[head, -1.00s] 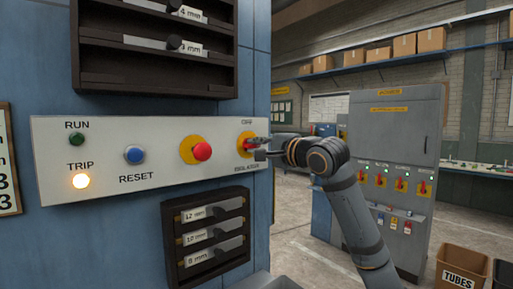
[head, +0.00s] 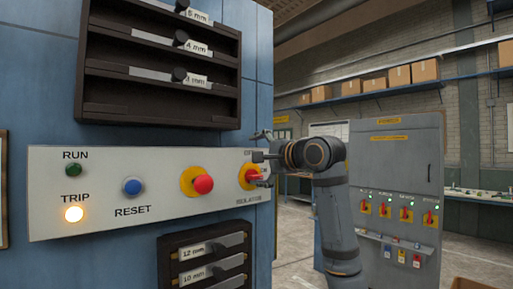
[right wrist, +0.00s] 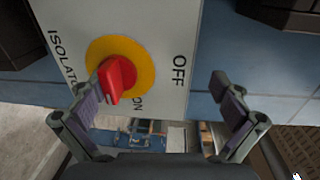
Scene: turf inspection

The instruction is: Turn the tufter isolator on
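The isolator switch (head: 252,176) is a red handle on a yellow disc at the right end of the white control panel (head: 105,222). In the right wrist view, the red handle (right wrist: 115,78) points down the picture, to the side where ON is printed; OFF is printed to the right of the disc. My right gripper (head: 262,146) is just above the switch in the head view. Its open fingers (right wrist: 160,110) hold nothing; the left finger is close beside the handle, and I cannot tell whether they touch. My left gripper is not in view.
The panel also carries a lit TRIP lamp (head: 74,214), a dark green RUN lamp (head: 73,170), a blue RESET button (head: 132,187) and a red push button (head: 203,184). Racks sit above (head: 160,108) and below (head: 165,270). A grey cabinet (head: 395,150) stands behind at right.

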